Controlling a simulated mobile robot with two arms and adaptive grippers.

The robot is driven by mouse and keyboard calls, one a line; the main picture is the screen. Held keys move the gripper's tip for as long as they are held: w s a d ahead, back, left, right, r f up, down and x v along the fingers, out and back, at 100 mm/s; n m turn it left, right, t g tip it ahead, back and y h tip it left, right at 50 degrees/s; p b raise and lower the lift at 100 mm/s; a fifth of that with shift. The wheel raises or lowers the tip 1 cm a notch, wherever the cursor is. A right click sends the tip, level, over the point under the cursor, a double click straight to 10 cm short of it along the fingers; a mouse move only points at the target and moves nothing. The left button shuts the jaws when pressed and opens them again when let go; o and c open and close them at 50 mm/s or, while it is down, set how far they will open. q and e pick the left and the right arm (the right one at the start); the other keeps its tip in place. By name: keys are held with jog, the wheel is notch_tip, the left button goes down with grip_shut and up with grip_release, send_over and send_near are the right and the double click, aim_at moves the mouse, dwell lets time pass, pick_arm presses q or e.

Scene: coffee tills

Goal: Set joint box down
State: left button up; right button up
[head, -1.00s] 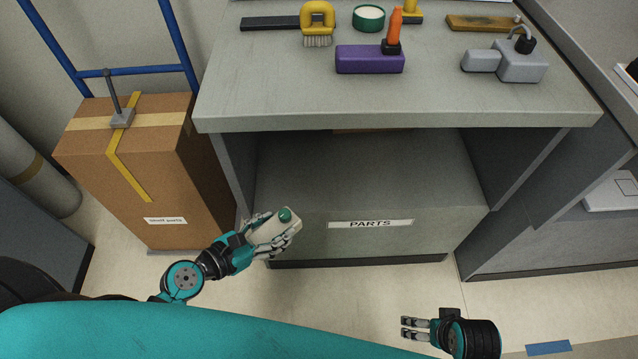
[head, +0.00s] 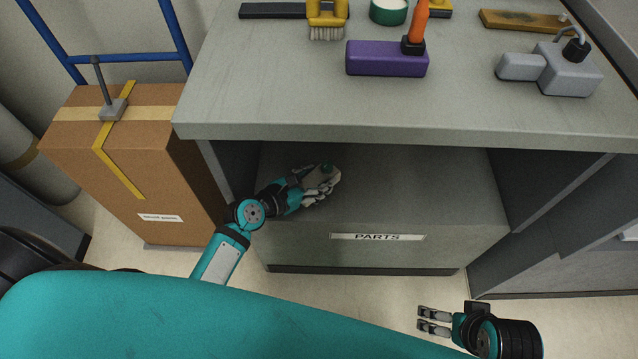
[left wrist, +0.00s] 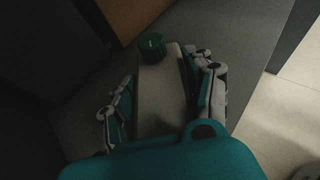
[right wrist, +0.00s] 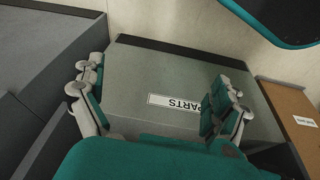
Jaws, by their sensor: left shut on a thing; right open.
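The joint box is a pale grey block with a round green cap. In the head view the joint box (head: 327,173) is under the counter, over the lower shelf marked PARTS (head: 410,255). My left gripper (head: 316,186) is shut on it, and its fingers cover part of it. In the left wrist view the joint box (left wrist: 160,95) lies between both fingers over the dark grey shelf surface. I cannot tell whether it touches the shelf. My right gripper (head: 422,320) is open and empty, low in front of the unit; the right wrist view shows the PARTS label (right wrist: 172,102) between its fingers.
The counter (head: 270,90) overhangs the shelf. It holds a purple block (head: 385,60), a yellow brush (head: 327,15) and a grey fitting (head: 565,75). A tall cardboard box (head: 150,170) stands left of the unit. The shelf right of my left gripper looks clear.

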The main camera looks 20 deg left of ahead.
pick_arm(q)
jog(key=shift+w+d+f, duration=0.15)
jog(key=shift+w+d, duration=0.05)
jog(key=shift+w, duration=0.5)
notch_tip(320, 180, down, 4)
jog(key=b, duration=0.2)
jog(key=shift+r+b, duration=0.2)
jog(key=shift+b, duration=0.15)
jog(key=shift+r, duration=0.1)
pick_arm(e)
jog(key=shift+s+d+r, duration=0.1)
jog(key=shift+s+r, duration=0.25)
jog(key=shift+s, duration=0.1)
jog(key=shift+w, duration=0.15)
pick_arm(q)
jog(key=o, duration=1.2)
jog(key=shift+o, duration=0.2)
